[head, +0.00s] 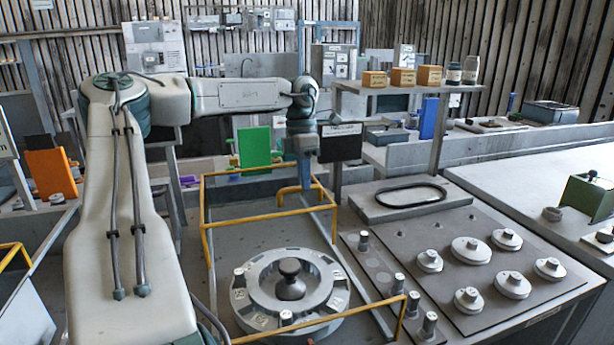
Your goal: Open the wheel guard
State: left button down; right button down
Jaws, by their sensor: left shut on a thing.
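The wheel guard (245,220) is a frame of yellow bars standing around and behind a round metal wheel (265,302) with a dark knob at its centre. Another yellow bar (345,314) crosses in front of the wheel. My left gripper (303,180) points down at the back right part of the guard. It is shut on a yellow bar of the guard there; the fingertips are small and the exact contact is hard to see. The wheel lies flat on the grey bench, below and in front of the gripper. My right gripper is not in view.
To the right, a dark plate (470,262) carries several round metal discs, with short metal pegs (398,283) along its left side. A shelf (400,88) with small boxes and jars stands behind, with a black sign (340,142) beside my gripper. A green box (588,197) sits at far right.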

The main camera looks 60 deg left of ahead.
pick_arm(q)
jog(key=shift+a+r, duration=0.15)
jog(key=c, duration=1.6)
grip_release()
jog(key=shift+w, duration=0.1)
jog(key=shift+o, duration=0.7)
jog(key=shift+a, duration=0.2)
notch_tip(320, 180, up, 10)
jog(key=a, duration=0.2)
jog(key=shift+w+r, duration=0.15)
jog(key=shift+w, duration=0.15)
